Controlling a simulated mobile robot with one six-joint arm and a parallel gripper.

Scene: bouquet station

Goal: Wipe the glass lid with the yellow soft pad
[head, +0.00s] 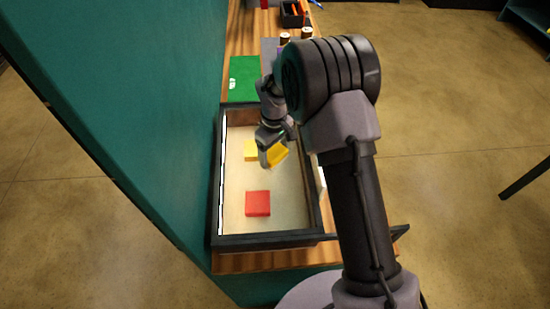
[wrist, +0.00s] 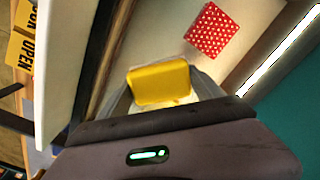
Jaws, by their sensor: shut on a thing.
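My gripper (head: 275,151) is shut on the yellow soft pad (head: 278,156). The pad also shows between the fingers in the wrist view (wrist: 160,83). It is over the upper right part of a dark-framed case (head: 268,240) with a pale inside. The glass lid is not clearly told apart; I cannot tell whether a clear pane covers the case or whether the pad touches it. A second yellow patch (head: 250,150) shows left of the pad, and a red block (head: 257,204) nearer. In the wrist view a red item with white dots (wrist: 211,30) shows past the pad.
A teal wall (head: 125,105) rises close along the left of the case. A green mat (head: 244,78) and a dark bin (head: 294,14) are farther along the wooden counter. In the wrist view, a white panel (wrist: 65,75) and yellow "OPEN" sign (wrist: 20,60) are at left.

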